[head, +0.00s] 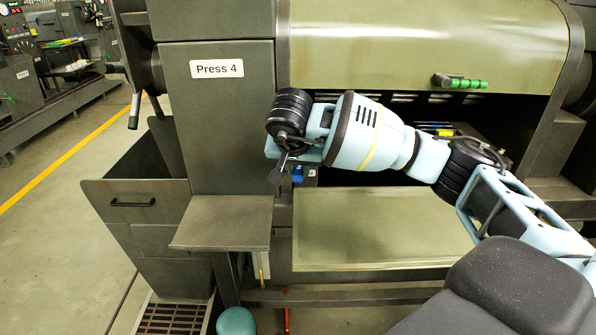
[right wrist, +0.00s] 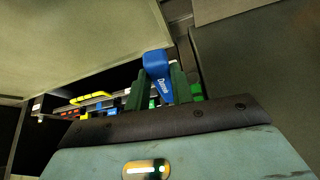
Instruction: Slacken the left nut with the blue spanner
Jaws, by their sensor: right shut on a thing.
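My right gripper (right wrist: 158,84) has its dark green fingers closed on either side of the blue spanner (right wrist: 157,68), whose thick blue end points away from the wrist. My wrist and hand cover most of the spanner there. I cannot make out the left nut in either view, nor whether the spanner touches it. My left gripper is not in view.
Press 4 (head: 225,110) has a grey ledge (head: 222,208) below and left of the hand, and a pale green panel (head: 375,225) below it. A yellow-handled tool (right wrist: 95,97) lies near the gripper. A green-handled lever (head: 462,83) sticks out of the upper cover. Open floor lies left.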

